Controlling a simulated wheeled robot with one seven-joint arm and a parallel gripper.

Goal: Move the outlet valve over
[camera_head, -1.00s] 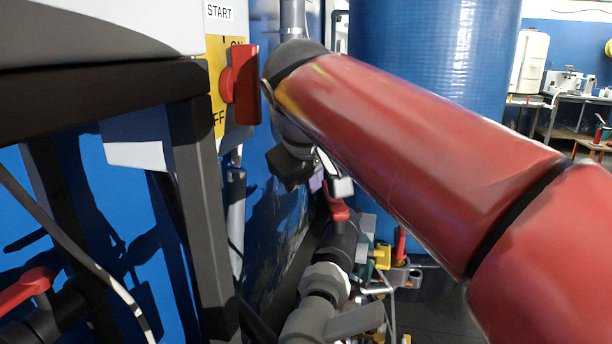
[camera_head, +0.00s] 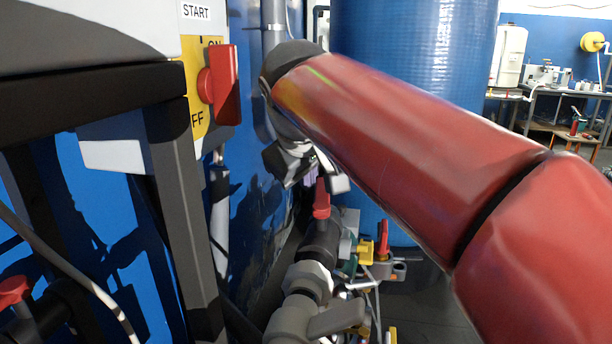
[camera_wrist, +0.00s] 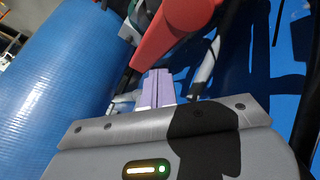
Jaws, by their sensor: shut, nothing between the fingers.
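A valve with a red handle (camera_head: 321,200) sits on a dark grey pipe, just below my gripper (camera_head: 311,176) in the head view. It looks like the outlet valve, but other red-handled valves are near and no label shows. In the wrist view a large red handle (camera_wrist: 178,28) lies just beyond the fingertips of my gripper (camera_wrist: 157,76). The lavender fingers are together with nothing between them. I cannot tell whether they touch the handle. My forearm and wrist hide part of the area behind them in the head view.
A red switch (camera_head: 224,86) on a yellow ON/OFF plate is left of my wrist, above a dark frame post (camera_head: 182,200). A big blue tank (camera_head: 412,50) stands behind my arm. Grey pipe fittings (camera_head: 305,282) lie below. Open floor (camera_head: 435,300) shows to the right.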

